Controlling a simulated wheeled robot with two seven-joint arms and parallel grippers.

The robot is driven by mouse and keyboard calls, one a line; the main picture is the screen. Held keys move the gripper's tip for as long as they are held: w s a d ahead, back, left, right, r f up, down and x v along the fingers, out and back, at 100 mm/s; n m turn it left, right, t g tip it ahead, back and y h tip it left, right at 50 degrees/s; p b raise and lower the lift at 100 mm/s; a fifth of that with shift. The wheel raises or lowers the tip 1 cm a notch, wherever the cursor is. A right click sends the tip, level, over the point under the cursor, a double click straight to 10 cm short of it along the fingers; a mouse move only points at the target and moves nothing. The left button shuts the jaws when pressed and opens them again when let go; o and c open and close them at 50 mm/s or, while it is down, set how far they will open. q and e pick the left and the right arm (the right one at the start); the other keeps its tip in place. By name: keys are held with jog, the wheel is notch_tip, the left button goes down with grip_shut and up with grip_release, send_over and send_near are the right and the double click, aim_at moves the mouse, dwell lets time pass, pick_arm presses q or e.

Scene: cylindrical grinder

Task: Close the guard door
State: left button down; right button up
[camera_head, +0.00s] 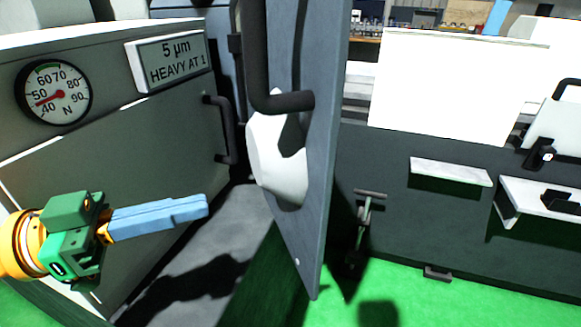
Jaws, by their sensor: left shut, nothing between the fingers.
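The guard door (327,150) is a dark grey panel seen nearly edge-on in the middle of the view, standing swung out from the machine. A dark tubular handle (285,102) is on its left face, beside a pale rounded shape (276,165). My left gripper (206,205) comes in from the lower left, with green body and blue fingers pointing right. Its fingers are shut together with nothing in them. It is left of the door and apart from it. My right gripper is not in view.
A grey machine cabinet with a dial gauge (53,92), a "5 µm HEAVY AT 1" sign (172,61) and a dark bar handle (222,130) stands at left. White panels (450,85) and a shelf (450,172) are at right. Green floor (420,305) lies below.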

aim_at(314, 183)
pick_arm(q)
jog(key=p+x, duration=0.6)
jog(key=x, duration=0.1)
jog(key=s+r+p+x, duration=0.1)
jog(key=p+x, duration=0.1)
jog(key=x, duration=0.2)
jog(key=shift+d+p, duration=0.3)
jog(key=shift+p, duration=0.1)
jog(key=shift+w+d+f, duration=0.1)
jog(key=shift+d+f, duration=0.1)
jog(key=shift+d, duration=0.3)
jog(key=shift+w+f, duration=0.1)
jog(key=shift+f, duration=0.05)
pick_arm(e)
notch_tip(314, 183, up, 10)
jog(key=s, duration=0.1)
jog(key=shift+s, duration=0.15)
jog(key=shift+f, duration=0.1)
